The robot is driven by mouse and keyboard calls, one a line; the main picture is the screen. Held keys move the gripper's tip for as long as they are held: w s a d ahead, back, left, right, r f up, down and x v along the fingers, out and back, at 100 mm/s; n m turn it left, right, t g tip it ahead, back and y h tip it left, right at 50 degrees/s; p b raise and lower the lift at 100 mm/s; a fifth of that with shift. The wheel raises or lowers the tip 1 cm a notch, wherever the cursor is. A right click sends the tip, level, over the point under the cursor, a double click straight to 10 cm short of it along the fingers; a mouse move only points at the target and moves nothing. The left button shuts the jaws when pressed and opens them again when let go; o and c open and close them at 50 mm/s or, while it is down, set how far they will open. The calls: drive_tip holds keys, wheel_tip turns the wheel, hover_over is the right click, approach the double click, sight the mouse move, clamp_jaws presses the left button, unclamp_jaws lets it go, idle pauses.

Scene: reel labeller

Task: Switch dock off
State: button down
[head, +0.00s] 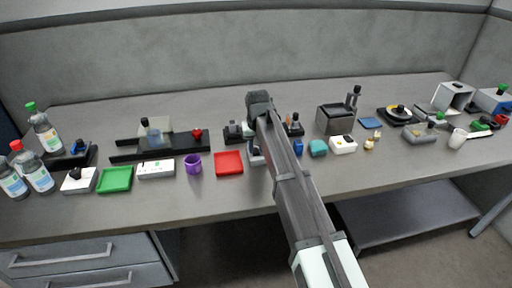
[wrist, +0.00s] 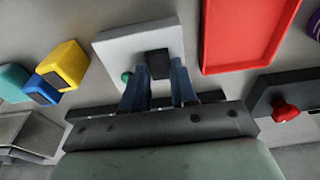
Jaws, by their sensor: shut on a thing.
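In the wrist view a pale grey box (wrist: 115,48), which looks like the dock, lies under my gripper (wrist: 159,82). A dark square switch or knob (wrist: 158,62) stands on its top, between my two blue fingers. The fingers are shut on it. A small green spot (wrist: 127,77) shows on the box beside the left finger. The box's near side is hidden by my gripper. In the head view the box (head: 256,159) shows only partly, left of my arm, which hides the fingers. The switch's setting cannot be told.
A red tray (wrist: 245,35) lies right of the box, and a black unit with a red knob (wrist: 285,112) is close by. Yellow (wrist: 68,62), blue (wrist: 42,88) and teal (wrist: 12,82) blocks lie left. A purple cup (head: 193,164) stands beyond the tray. The desk's front strip is clear.

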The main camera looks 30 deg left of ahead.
sight(257, 155)
idle(0.3)
drive_tip(key=c, duration=0.9)
unclamp_jaws()
drive_tip(key=r, duration=0.4)
drive_tip(key=d+r, duration=0.1)
drive_tip(key=r, duration=0.4)
drive_tip(key=s+r, duration=0.1)
drive_tip(key=r, duration=0.3)
drive_tip(key=shift+s+d+r, duration=0.1)
drive_tip(key=shift+d+r, duration=0.05)
drive_tip(key=shift+r, duration=0.2)
